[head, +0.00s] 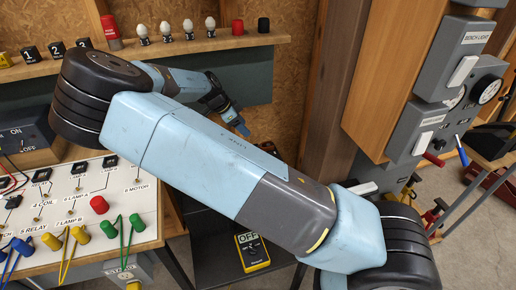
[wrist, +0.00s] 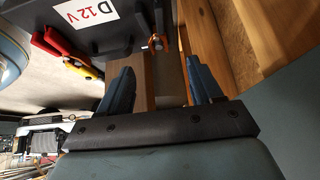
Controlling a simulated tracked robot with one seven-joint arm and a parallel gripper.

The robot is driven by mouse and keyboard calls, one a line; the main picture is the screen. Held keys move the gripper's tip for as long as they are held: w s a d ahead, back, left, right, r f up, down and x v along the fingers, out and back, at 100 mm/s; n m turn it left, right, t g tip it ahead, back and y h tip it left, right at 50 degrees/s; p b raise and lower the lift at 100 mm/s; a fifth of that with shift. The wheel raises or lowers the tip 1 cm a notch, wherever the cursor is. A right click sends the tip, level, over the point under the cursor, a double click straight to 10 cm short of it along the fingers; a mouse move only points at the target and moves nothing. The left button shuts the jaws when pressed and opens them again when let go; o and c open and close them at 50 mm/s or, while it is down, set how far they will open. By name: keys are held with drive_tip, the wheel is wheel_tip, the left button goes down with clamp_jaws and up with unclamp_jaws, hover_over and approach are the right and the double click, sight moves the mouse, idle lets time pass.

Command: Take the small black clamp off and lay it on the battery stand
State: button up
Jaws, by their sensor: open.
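My gripper (head: 237,122) hangs below the far end of my folded arm, in front of the board wall in the head view. In the wrist view my gripper (wrist: 159,64) is open, its two blue fingers apart with nothing held between them. Just beyond the fingertips is a small copper-coloured fitting (wrist: 155,42) at the edge of a dark box (wrist: 115,40) labelled "D 12V". I cannot make out the small black clamp for certain; dark parts blend together near that fitting. I cannot identify the battery stand for certain in either view.
A red-handled and a yellow-handled thing (wrist: 82,68) lie beside the dark box. A shelf (head: 160,46) holds several bulbs and caps. A white switch panel (head: 80,205) with coloured plugs stands at left. A meter reading "OFF" (head: 252,250) stands low in the middle.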

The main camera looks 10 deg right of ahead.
approach(260, 145)
drive_tip(key=x, duration=0.3)
drive_tip(key=shift+w+f, duration=0.1)
drive_tip(key=shift+w, duration=0.05)
drive_tip(key=shift+s+x, duration=0.15)
drive_tip(key=shift+x, duration=1.2)
drive_tip(key=shift+s+x, duration=0.1)
drive_tip(key=shift+x, duration=1.2)
drive_tip(key=c, duration=1)
drive_tip(key=shift+o, duration=0.2)
